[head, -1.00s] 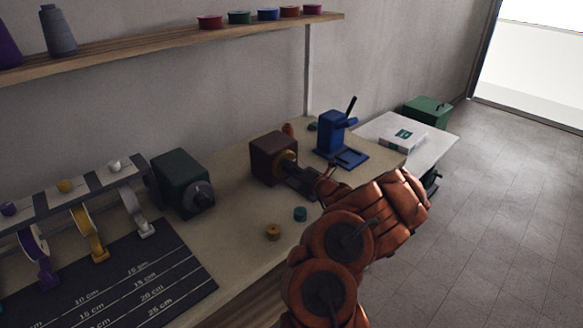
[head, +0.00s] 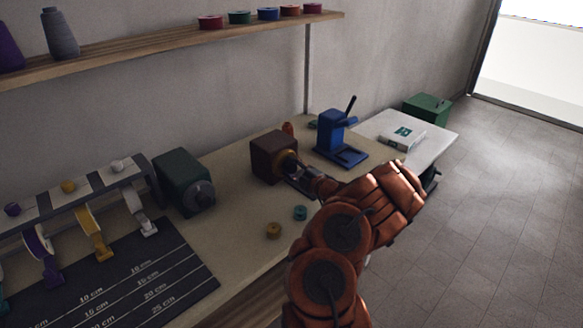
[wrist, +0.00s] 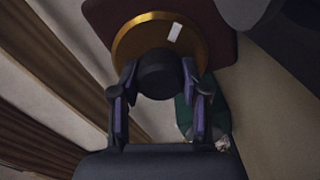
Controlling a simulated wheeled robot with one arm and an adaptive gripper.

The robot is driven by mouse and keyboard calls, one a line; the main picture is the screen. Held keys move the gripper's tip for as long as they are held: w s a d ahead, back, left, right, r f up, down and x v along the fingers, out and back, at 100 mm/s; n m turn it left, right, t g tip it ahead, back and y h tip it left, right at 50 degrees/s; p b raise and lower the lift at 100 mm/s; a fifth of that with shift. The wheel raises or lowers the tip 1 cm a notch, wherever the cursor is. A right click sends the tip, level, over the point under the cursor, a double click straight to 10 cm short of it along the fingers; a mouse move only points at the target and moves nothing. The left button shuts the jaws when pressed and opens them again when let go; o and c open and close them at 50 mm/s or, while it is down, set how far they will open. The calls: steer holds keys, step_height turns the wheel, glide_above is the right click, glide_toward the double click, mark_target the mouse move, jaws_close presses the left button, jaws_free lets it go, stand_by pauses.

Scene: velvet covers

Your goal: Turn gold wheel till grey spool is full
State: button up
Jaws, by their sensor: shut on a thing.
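The gold wheel (wrist: 128,46) is on the front of a dark red-brown box (head: 268,157) on the bench. It has a white mark (wrist: 175,32) on its face and a dark round knob (wrist: 158,75) at its hub. In the head view the wheel (head: 289,162) is partly hidden by my gripper. My gripper (wrist: 158,88) is shut on the dark knob, one finger on each side. A grey cone-shaped spool (head: 58,33) stands on the shelf; I cannot tell whether it is the task's spool, and I cannot read any fill level.
A dark green machine (head: 183,180) stands to the left. A small yellow spool (head: 273,230) and a teal spool (head: 300,212) lie in front. A ribbon rack (head: 90,185) is further left.

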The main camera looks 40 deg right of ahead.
steer(key=shift+m, duration=0.6)
steer(key=shift+d, duration=0.1)
steer(key=o, duration=1.1)
steer(key=shift+o, duration=0.2)
steer(key=shift+s+a, duration=0.2)
steer(key=shift+s, duration=5.85)
